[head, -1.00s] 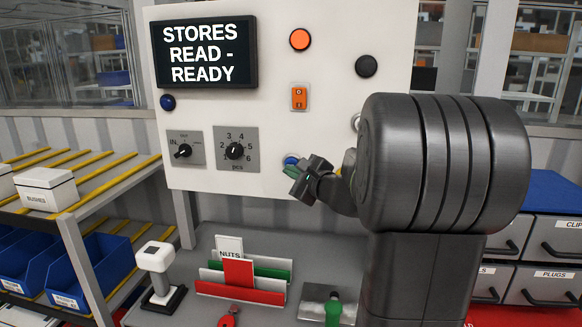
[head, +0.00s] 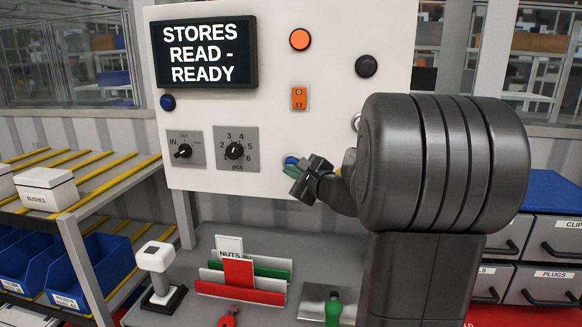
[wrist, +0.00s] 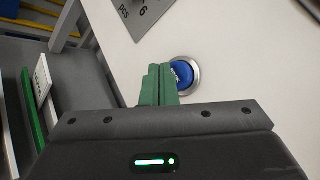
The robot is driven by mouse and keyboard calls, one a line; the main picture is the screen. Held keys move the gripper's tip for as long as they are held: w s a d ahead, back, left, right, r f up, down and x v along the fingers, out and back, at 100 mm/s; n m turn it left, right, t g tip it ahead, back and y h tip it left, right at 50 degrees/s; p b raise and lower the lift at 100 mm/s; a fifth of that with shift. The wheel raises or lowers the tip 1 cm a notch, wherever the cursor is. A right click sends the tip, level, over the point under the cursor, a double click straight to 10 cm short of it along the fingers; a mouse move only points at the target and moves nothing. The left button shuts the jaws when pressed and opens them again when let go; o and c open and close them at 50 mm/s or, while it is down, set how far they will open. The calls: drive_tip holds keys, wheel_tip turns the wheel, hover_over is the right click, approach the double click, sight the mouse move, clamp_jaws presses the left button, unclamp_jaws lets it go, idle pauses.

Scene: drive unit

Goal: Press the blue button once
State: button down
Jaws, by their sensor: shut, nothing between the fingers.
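The blue button (wrist: 183,76) sits in a silver ring on the white panel (head: 215,110). In the head view the blue button (head: 291,160) is partly hidden behind my gripper (head: 291,171). In the wrist view my gripper (wrist: 160,74) is shut and empty, its green fingertips overlapping the left edge of the button. I cannot tell whether the fingertips touch it. A second, darker blue round button or lamp (head: 168,102) is at the panel's left, below the screen.
The screen (head: 203,52) reads "STORES READ - READY". Two dials (head: 235,150), an orange switch (head: 299,98), an orange lamp (head: 300,40) and a black round knob (head: 366,66) are on the panel. A card holder (head: 240,285) and a scanner (head: 156,270) stand on the bench below.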

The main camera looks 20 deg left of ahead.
drive_tip(key=shift+w, duration=0.15)
drive_tip(key=shift+w+a, duration=0.1)
drive_tip(key=shift+w, duration=0.2)
drive_tip(key=shift+w+a, duration=0.1)
drive_tip(key=shift+w, duration=0.3)
idle(0.6)
drive_tip(key=shift+s, duration=0.15)
drive_tip(key=shift+s+d+b, duration=0.25)
drive_tip(key=shift+s+b, duration=0.25)
drive_tip(key=shift+s, duration=0.2)
drive_tip(key=s+d+b, duration=0.1)
drive_tip(key=s, duration=0.5)
drive_tip(key=shift+d+b, duration=0.2)
drive_tip(key=shift+b, duration=0.1)
